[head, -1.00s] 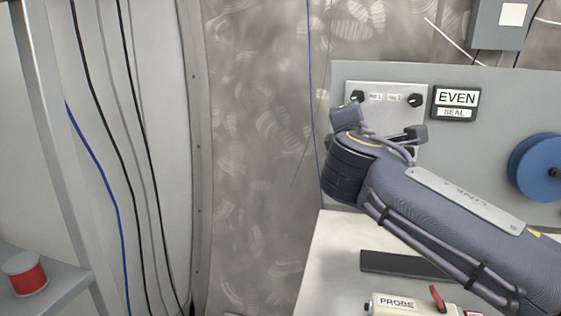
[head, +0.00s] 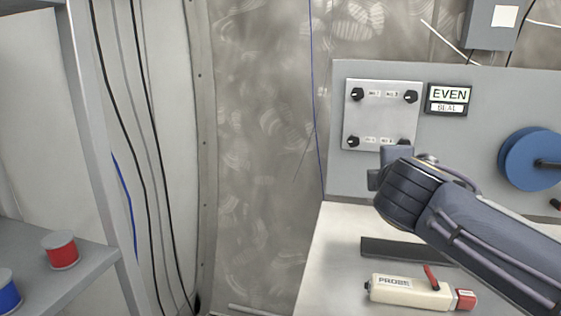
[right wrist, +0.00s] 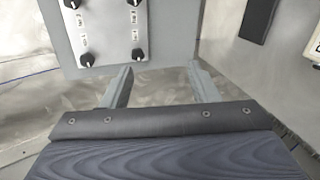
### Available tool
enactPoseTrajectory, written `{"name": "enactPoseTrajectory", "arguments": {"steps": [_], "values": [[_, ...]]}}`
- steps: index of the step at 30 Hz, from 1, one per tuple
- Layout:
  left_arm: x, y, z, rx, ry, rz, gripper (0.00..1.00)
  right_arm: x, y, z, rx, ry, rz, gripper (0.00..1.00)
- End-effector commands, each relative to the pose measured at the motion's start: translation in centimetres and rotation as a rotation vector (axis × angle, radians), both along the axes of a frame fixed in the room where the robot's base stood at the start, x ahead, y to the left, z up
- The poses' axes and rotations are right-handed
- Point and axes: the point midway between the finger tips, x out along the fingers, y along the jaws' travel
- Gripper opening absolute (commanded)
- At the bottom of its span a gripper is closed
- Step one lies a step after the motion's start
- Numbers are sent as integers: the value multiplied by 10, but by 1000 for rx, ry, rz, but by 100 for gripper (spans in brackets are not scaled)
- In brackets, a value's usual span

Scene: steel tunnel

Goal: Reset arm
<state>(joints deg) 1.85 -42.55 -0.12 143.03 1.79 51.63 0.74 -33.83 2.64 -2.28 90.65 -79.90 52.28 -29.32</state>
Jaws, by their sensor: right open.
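My right arm comes in from the right in the head view, and its gripper end (head: 383,168) is in front of the lower edge of the knob plate (head: 380,112). In the right wrist view the two fingers of my right gripper (right wrist: 160,72) stand wide apart with nothing between them. The knob plate (right wrist: 103,28) shows just beyond and to the left of the fingers there. My left gripper is in neither view.
A white bench holds a probe box (head: 405,291) and a dark flat bar (head: 400,250) below my right arm. A blue reel (head: 525,160) is on the grey panel at right. A left shelf (head: 90,262) holds a red spool (head: 60,250) and a blue spool (head: 8,290).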

Motion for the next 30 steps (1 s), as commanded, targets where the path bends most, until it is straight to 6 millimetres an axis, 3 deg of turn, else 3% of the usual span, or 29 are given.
{"name": "enactPoseTrajectory", "arguments": {"steps": [7, 12, 15, 21, 27, 30], "values": [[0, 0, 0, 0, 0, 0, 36, -59, -50, -82, 364, 176, -127, 55], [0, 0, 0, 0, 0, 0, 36, -141, -67, -167, 788, 340, -314, 55], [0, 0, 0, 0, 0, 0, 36, -184, -61, -205, 1009, 410, -426, 55], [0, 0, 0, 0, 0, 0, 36, -248, -35, -256, 1367, 500, -623, 55], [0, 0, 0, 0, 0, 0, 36, -295, -2, -292, 1687, 552, -809, 55], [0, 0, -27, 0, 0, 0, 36, -295, 0, -319, 1704, 559, -821, 55]]}}
